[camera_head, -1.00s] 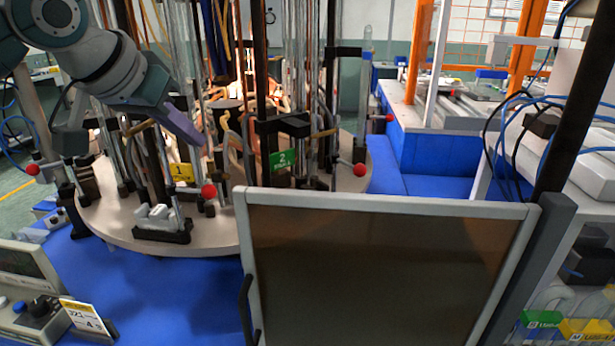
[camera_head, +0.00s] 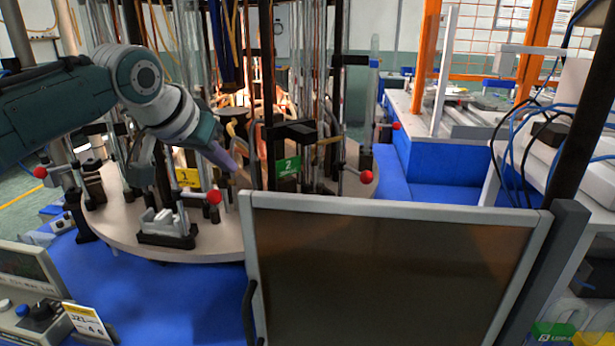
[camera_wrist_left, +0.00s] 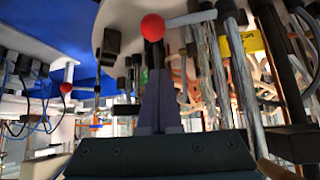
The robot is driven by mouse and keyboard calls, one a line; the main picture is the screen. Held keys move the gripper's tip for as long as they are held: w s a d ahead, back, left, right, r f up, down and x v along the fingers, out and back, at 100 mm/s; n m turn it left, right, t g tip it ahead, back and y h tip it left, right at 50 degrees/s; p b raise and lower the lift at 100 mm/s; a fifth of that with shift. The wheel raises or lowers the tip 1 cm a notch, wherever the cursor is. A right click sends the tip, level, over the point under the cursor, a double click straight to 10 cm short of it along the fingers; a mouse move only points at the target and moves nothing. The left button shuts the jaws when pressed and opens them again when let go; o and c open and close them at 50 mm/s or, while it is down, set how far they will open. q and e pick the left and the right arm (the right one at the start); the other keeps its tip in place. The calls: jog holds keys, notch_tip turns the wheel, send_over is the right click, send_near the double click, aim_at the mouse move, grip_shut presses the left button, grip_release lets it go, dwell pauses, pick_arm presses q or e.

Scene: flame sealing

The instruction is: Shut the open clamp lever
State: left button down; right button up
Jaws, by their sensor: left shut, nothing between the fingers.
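A clamp lever with a red ball knob (camera_head: 214,197) sticks out at station 1 of the round turntable (camera_head: 115,222). In the left wrist view a red knob (camera_wrist_left: 152,27) is just beyond my fingertips, and its metal rod (camera_wrist_left: 190,18) runs off to the right. My left gripper (camera_head: 230,163) is shut and empty, tilted down, above and slightly right of the station 1 knob. It also shows in the left wrist view (camera_wrist_left: 157,75). I cannot tell whether it touches the lever. Other red knobs show at the left (camera_head: 40,172) and at station 2 (camera_head: 366,177). My right gripper is out of view.
A framed dark panel (camera_head: 395,270) stands in front of the turntable at the right. Glass tubes and dark posts (camera_head: 268,90) crowd around my left gripper. A control box (camera_head: 35,315) sits at the front left. Blue surface (camera_head: 190,290) is clear in front.

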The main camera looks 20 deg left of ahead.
aim_at(217, 191)
pick_arm(q)
jog(key=shift+s+f+p, duration=0.95)
jog(key=shift+s+p, duration=0.25)
jog(key=shift+p, duration=0.05)
jog(key=shift+s+f, duration=0.1)
jog(key=shift+s, duration=0.05)
